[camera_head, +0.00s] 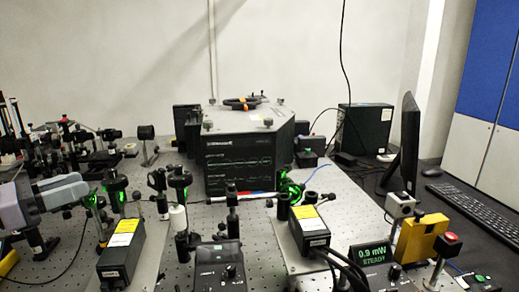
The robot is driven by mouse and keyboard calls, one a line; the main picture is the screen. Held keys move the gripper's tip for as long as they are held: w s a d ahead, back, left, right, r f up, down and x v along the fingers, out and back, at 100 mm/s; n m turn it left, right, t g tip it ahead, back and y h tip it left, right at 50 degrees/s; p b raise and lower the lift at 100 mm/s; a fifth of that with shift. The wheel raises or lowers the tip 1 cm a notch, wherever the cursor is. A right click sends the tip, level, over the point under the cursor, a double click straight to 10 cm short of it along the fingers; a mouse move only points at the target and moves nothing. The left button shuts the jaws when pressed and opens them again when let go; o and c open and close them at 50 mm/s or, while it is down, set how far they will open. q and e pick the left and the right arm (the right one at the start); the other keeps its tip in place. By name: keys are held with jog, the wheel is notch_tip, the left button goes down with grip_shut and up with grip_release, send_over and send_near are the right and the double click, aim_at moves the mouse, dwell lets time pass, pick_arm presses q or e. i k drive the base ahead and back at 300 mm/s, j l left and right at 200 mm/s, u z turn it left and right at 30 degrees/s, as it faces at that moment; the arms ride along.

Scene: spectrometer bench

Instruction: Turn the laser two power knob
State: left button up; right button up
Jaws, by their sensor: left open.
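My left gripper (80,190) reaches in from the left edge, open, with nothing visible in it. It is above the bench, left of and behind a black laser box with a yellow label (122,245). A second black laser box with a yellow label (310,228) stands right of centre. A black control box (222,265) with small knobs is at the bottom centre. A green display reading 0.9 mW STEADY (373,254) is at the lower right, with a small black knob (395,272) below it. I cannot tell which knob belongs to laser two. My right gripper is not in view.
A large dark spectrometer (238,158) stands at the back centre. Optics posts stand close around the lasers. A yellow block (421,238) and a red button (450,239) are at the right, near a monitor (408,142) and a keyboard (478,205). Black cables run beside the right laser.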

aim_at(395, 270)
jog(key=k, duration=0.95)
